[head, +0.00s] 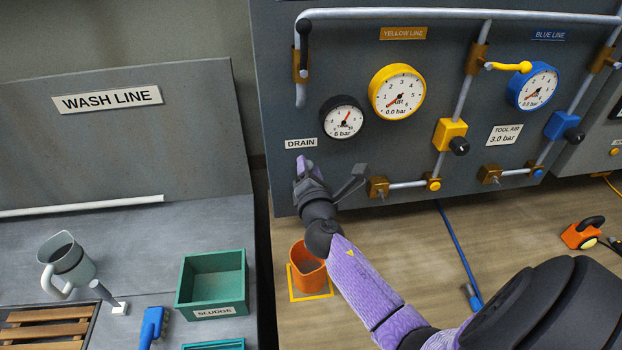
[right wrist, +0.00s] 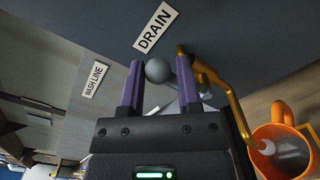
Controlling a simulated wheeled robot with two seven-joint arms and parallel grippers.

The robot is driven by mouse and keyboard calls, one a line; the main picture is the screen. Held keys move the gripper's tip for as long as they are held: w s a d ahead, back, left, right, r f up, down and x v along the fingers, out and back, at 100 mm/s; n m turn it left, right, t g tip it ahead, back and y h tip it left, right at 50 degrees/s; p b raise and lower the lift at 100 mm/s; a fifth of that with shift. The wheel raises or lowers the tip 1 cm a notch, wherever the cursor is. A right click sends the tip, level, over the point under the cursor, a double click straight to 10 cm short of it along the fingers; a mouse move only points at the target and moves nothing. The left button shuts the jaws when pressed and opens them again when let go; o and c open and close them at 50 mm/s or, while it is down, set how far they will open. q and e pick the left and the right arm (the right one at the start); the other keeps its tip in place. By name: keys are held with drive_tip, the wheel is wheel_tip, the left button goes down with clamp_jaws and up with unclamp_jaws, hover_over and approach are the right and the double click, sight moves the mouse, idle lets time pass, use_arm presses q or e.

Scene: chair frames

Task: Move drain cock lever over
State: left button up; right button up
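The drain cock shows in the right wrist view as a brass pipe (right wrist: 228,98) curving down to the right, with a lever ending in a dark grey ball knob (right wrist: 159,71). My right gripper (right wrist: 161,66) is open, its purple fingers on either side of the knob with a small gap to each. I cannot tell how deep the knob sits between them. In the head view my right gripper (head: 303,168) is just below the DRAIN label (head: 300,143) and hides the cock and lever. My left gripper is not in view.
Gauges (head: 397,92) and yellow and blue valves (head: 449,134) are on the panel to the right. A wash bench with a green sludge bin (head: 211,262) is at left.

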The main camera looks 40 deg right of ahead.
drive_tip(key=shift+c, duration=1.4)
drive_tip(key=shift+s+d+f, duration=0.25)
drive_tip(key=shift+s+d, duration=0.35)
drive_tip(key=shift+d, duration=0.25)
drive_tip(key=shift+c, duration=0.3)
drive_tip(key=shift+s+d+f+b, duration=0.25)
drive_tip(key=shift+d+f+b, duration=0.05)
drive_tip(key=shift+d, duration=0.15)
drive_tip(key=shift+s+d+f+b, duration=0.25)
drive_tip(key=shift+d+b, duration=0.05)
drive_tip(key=shift+d, duration=0.15)
